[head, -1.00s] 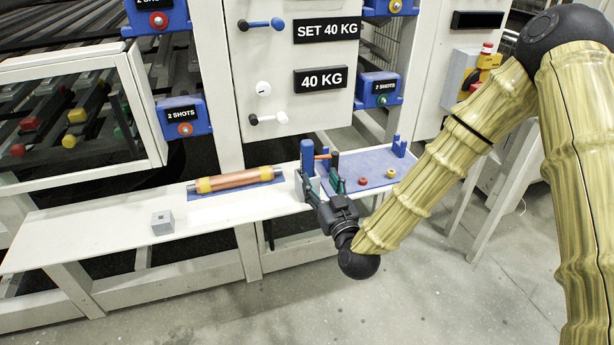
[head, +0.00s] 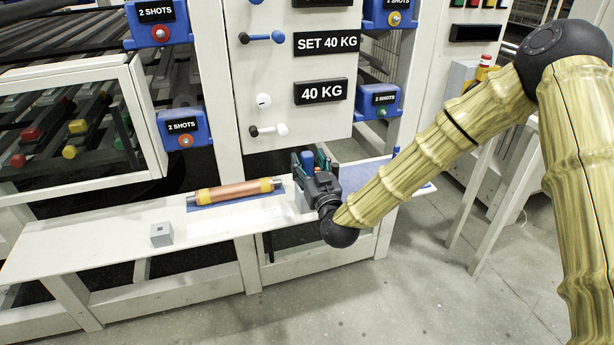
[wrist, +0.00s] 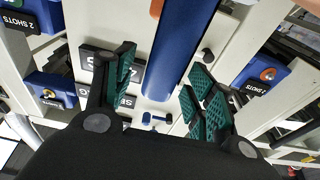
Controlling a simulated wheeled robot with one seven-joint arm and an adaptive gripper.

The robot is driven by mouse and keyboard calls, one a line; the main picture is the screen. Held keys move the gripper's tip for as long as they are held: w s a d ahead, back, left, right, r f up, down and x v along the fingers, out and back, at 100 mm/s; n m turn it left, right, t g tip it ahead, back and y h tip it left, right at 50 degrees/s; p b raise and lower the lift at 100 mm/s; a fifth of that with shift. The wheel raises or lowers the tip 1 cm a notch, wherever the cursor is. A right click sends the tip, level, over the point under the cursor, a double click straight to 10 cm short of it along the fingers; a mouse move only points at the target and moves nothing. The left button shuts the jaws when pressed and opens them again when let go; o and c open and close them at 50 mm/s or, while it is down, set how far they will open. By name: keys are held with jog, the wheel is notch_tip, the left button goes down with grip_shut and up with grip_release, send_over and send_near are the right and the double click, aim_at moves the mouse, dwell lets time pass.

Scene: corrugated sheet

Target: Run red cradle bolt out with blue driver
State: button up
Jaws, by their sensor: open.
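The red cradle bolt (head: 160,33) sits in the upper-left blue cradle (head: 181,36) marked 2 SHOTS. The blue driver (head: 308,160) stands upright at the shelf's right part; in the wrist view its blue handle (wrist: 178,50) runs between my finger pads, with an orange part at the top edge. My gripper (head: 314,163) is open around the handle. In the wrist view my gripper (wrist: 160,90) shows a gap beside the handle on the left. The driver's lower end is hidden by my gripper in the head view.
A copper roll (head: 235,192) and a small grey block (head: 161,235) are on the white shelf (head: 90,240). The lower-left cradle (head: 203,127) has an orange bolt; the right cradles have yellow and green ones. Switch levers stick out of the white panel (head: 300,70). My arm covers much of the blue mat.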

jog(key=shift+w+a, duration=0.25)
jog(key=shift+w, duration=0.4)
jog(key=shift+c, duration=0.4)
grip_shut()
jog(key=shift+r, duration=0.1)
jog(key=shift+r+p, duration=0.45)
jog(key=shift+r, duration=4.55)
